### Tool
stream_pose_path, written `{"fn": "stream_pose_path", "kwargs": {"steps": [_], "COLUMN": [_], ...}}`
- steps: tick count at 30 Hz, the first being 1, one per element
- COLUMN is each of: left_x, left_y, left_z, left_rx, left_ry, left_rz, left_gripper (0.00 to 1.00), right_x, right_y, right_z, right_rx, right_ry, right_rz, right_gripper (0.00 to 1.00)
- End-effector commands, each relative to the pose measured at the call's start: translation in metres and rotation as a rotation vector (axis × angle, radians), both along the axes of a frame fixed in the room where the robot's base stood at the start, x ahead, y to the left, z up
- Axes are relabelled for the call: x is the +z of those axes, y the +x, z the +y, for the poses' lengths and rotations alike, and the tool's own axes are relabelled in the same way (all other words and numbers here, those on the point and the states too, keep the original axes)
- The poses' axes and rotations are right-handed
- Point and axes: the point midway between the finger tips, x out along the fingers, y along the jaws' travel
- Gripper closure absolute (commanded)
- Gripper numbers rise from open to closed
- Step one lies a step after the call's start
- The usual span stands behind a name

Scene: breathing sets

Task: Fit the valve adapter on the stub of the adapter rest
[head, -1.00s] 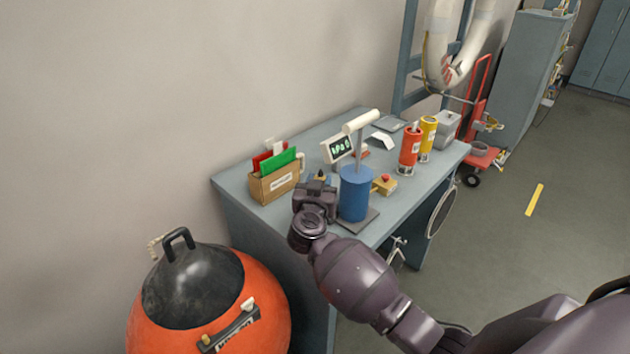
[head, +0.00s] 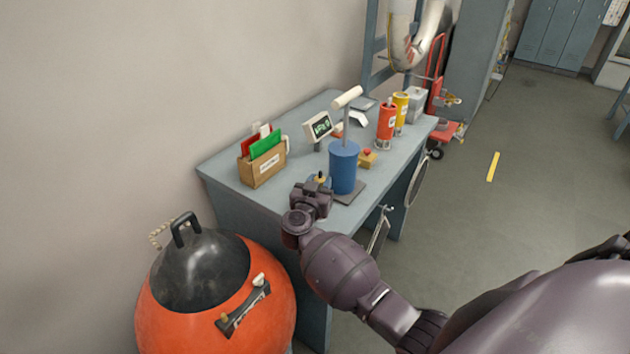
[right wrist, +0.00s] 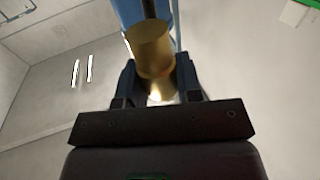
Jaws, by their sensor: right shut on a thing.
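My right gripper (head: 319,186) is shut on a brass cylindrical piece, which I take to be the valve adapter (right wrist: 151,48). The piece stands out from between the fingers in the right wrist view, and only its small brass tip (head: 320,177) shows in the head view. The gripper is at the near edge of the bench, left of and in front of the blue hand pump (head: 343,168). I cannot make out the adapter rest or its stub for certain; a blue upright shape shows behind the brass piece in the right wrist view. My left gripper is not in view.
The grey-blue bench (head: 226,168) holds a cardboard file box (head: 262,171), a small display (head: 318,126), a red cylinder (head: 385,126) and a yellow cylinder (head: 401,110). A large orange and black vessel (head: 215,300) stands at the near left. Floor is free at right.

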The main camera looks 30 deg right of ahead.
Motion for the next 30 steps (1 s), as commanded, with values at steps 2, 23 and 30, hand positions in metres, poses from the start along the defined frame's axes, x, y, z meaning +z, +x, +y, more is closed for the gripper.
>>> {"fn": "stream_pose_path", "kwargs": {"steps": [2, 23, 30], "left_x": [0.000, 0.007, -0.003], "left_y": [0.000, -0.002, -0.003], "left_z": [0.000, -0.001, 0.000], "left_rx": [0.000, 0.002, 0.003], "left_ry": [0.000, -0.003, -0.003], "left_rz": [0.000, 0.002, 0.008], "left_gripper": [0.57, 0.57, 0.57], "right_x": [0.000, -0.005, -0.024], "right_y": [-0.001, -0.003, -0.003], "right_z": [-0.001, -0.003, -0.002], "right_rx": [-0.007, -0.022, -0.022], "right_ry": [-0.001, -0.004, -0.003], "right_rz": [-0.001, -0.001, -0.001], "right_gripper": [1.00, 1.00, 1.00]}}
